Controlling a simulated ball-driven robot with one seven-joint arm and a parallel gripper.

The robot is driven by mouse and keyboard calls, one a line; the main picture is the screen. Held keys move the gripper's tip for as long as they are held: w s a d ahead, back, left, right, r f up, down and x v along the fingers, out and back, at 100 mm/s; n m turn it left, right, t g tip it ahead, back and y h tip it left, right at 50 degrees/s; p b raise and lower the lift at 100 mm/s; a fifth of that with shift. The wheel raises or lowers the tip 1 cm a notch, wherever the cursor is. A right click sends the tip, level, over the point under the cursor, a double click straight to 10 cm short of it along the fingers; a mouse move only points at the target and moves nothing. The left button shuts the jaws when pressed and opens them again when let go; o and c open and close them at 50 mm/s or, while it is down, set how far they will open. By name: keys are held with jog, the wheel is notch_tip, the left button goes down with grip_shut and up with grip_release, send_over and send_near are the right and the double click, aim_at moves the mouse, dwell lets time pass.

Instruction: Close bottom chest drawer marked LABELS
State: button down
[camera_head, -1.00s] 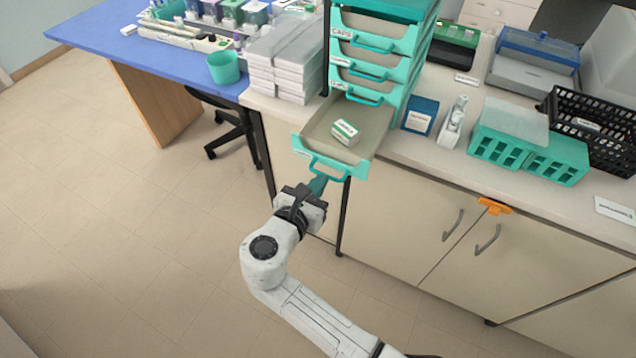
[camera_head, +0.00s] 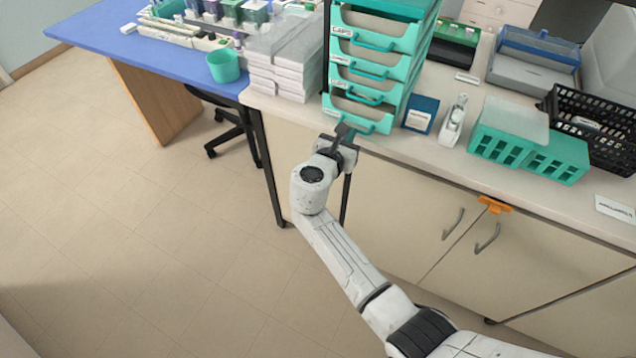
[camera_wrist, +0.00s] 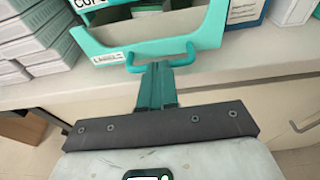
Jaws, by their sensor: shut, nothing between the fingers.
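The teal chest of drawers (camera_head: 418,50) stands on the counter. My gripper (camera_head: 341,131) is at the drawer's front. In the wrist view my gripper's teal fingers (camera_wrist: 156,72) are together and empty, with tips at the handle; contact is unclear.
Stacked white boxes (camera_head: 278,70) stand close left of the chest. A blue box (camera_head: 420,114) and a white bottle holder (camera_head: 453,122) stand to its right, with a teal rack (camera_head: 530,145) further right. The floor in front of the counter is clear.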

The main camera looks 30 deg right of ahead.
aim_at(359, 119)
jog(key=x, duration=0.3)
jog(key=shift+w+d+r, duration=0.1)
jog(key=shift+d+r, duration=0.15)
jog(key=shift+w+d+r+b, duration=0.15)
jog(key=shift+w+d+b, duration=0.05)
jog(key=shift+b, duration=0.1)
jog(key=shift+r, duration=0.1)
jog(key=shift+s+a+r+p, duration=0.2)
jog(key=shift+s+a+p, duration=0.1)
jog(key=shift+p, duration=0.25)
jog(key=v, duration=1.3)
jog(key=shift+a+f+p, duration=0.25)
jog(key=shift+f+p, duration=0.05)
jog(key=shift+p, duration=0.05)
